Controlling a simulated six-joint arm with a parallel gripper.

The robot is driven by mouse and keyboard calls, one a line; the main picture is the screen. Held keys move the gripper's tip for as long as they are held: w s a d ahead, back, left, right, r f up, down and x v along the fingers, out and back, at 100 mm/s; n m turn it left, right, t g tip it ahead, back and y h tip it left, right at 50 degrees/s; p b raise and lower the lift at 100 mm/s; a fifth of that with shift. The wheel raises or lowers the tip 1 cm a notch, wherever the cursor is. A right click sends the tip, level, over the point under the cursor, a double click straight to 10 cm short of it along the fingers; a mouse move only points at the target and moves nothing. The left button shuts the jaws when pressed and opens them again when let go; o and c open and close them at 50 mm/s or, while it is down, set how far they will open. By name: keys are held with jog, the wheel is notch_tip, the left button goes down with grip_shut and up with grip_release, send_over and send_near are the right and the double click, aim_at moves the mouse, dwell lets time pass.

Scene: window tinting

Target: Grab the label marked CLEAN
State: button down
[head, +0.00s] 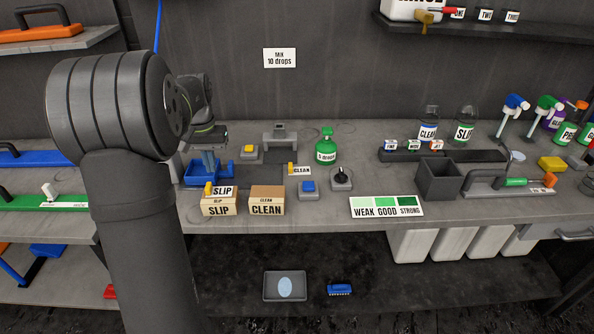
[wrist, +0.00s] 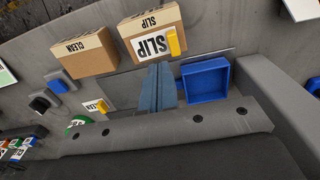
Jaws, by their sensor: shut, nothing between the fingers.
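The CLEAN label (head: 302,171), a small white card with a yellow tab, lies on the bench left of the green bottle's base. It also shows in the wrist view (wrist: 92,106), left of my gripper. My gripper (head: 209,174) is shut and empty, its blue fingers pointing down near the blue tray; they also show in the wrist view (wrist: 159,68). A similar SLIP label (head: 224,191) with a yellow tab is at the SLIP box, and in the wrist view (wrist: 154,46) it is close to my fingertips. My gripper is apart from the CLEAN label.
The SLIP box (head: 218,209) and CLEAN box (head: 266,208) stand at the front edge. A blue tray (wrist: 222,95) is beside my fingers. A green bottle (head: 326,148), a blue-button block (head: 308,190) and a black-knob block (head: 342,182) surround the CLEAN label.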

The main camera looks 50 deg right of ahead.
jog(key=c, duration=1.3)
grip_release()
jog(key=shift+c, duration=0.2)
jog(key=shift+d, duration=0.1)
jog(key=s+d+r+t+h, duration=0.15)
jog(key=s+d, duration=0.25)
jog(key=d, duration=0.8)
jog(key=t+h, duration=0.2)
send_over(291, 165)
jog(key=s+a, duration=0.2)
jog(key=shift+y, duration=0.25)
notch_tip(291, 165, down, 8)
jog(key=shift+w+a+r, duration=0.15)
jog(key=shift+r, duration=0.05)
jog(key=shift+s+x, duration=0.15)
jog(key=shift+x, duration=1.45)
jog(key=shift+s+x, duration=0.2)
jog(key=shift+x, duration=1.35)
